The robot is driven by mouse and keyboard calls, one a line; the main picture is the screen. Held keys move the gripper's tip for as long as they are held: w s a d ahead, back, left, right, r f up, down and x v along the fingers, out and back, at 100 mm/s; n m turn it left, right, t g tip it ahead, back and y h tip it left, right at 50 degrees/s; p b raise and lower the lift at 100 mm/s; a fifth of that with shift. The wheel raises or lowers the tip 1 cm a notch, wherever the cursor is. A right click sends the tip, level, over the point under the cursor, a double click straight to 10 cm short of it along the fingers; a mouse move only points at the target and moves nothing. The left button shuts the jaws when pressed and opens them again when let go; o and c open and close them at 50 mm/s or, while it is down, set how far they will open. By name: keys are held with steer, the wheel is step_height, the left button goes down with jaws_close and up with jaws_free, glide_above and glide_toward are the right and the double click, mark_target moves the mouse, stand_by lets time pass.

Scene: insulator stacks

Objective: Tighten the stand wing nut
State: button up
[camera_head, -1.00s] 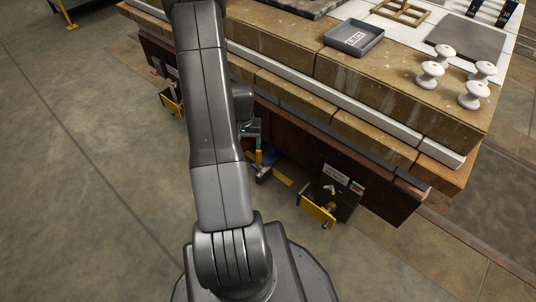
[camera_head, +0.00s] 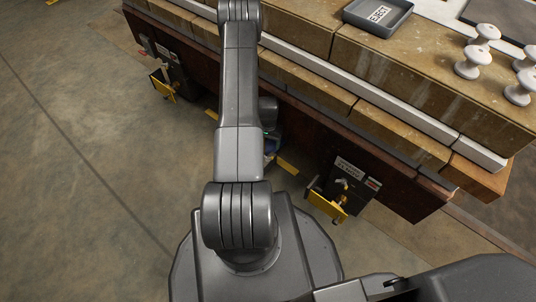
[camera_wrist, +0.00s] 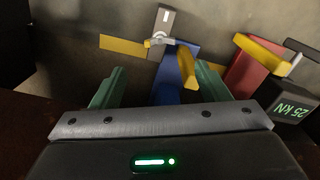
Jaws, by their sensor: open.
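The wrist view shows a small metal fitting with a yellow tip, which looks like the wing nut (camera_wrist: 158,41), on a grey upright plate (camera_wrist: 163,22). A yellow bar (camera_wrist: 122,46) runs left from it, and a blue block (camera_wrist: 175,75) slants below it. My gripper (camera_wrist: 158,84) is open, its green fingers spread left and right of the blue block's lower part. The wing nut is beyond the fingertips, and nothing is visibly held. In the head view my arm hides the gripper and wing nut; only a bit of yellow bar (camera_head: 287,166) shows.
In the head view, black panels with yellow brackets (camera_head: 326,208) (camera_head: 164,90) hang under the bench edge. A grey tray (camera_head: 378,16) and white insulators (camera_head: 473,62) stand on top.

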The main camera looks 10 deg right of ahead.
step_height(320, 180, down, 10)
steer(key=b, duration=0.2)
steer(key=shift+b, duration=0.35)
steer(key=c, duration=1)
